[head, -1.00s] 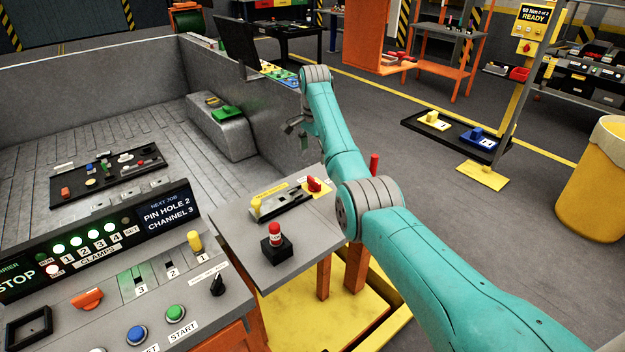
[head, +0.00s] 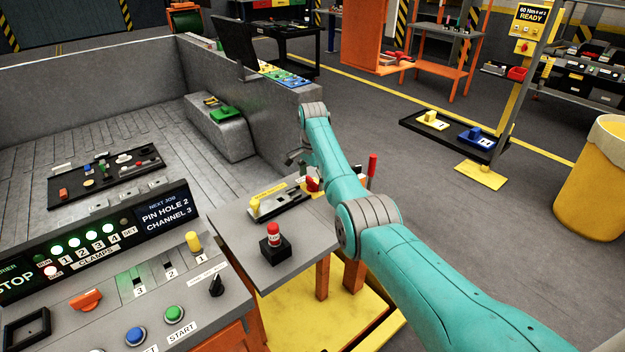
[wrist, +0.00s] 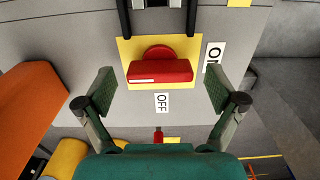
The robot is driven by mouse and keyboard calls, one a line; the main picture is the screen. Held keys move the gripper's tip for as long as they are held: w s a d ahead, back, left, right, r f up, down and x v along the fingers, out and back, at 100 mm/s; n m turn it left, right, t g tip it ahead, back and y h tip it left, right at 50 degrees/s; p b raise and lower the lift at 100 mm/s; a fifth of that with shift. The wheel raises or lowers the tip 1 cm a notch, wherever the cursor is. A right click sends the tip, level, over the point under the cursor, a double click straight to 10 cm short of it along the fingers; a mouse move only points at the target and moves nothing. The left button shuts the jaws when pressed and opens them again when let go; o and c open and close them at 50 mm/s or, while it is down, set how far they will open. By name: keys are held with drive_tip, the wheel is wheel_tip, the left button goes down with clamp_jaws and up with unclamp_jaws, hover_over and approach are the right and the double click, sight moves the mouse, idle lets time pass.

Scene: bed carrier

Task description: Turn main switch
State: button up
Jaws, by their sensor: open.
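The main switch (wrist: 160,70) is a red knob with a bar handle on a yellow plate. In the wrist view its bar lies crosswise, with a white line along its left part. An OFF label (wrist: 161,102) is below it and an ON label (wrist: 213,57) to its right. In the head view the red switch (head: 313,184) is at the right end of the side table, partly covered by my arm. My gripper (wrist: 161,90) is open and empty, one finger on each side of the switch, apart from it. It also shows in the head view (head: 296,158).
A red-topped button on a black base (head: 272,242) stands on the side table (head: 262,275). A lever in a black slotted base (head: 265,205) is left of the switch. The control console (head: 185,320) is at the front left.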

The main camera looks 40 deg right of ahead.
drive_tip(key=c, duration=1.1)
drive_tip(key=shift+c, duration=0.2)
drive_tip(key=n, duration=0.4)
drive_tip(key=shift+n, duration=0.4)
drive_tip(key=n, duration=0.9)
drive_tip(key=shift+n, duration=2.1)
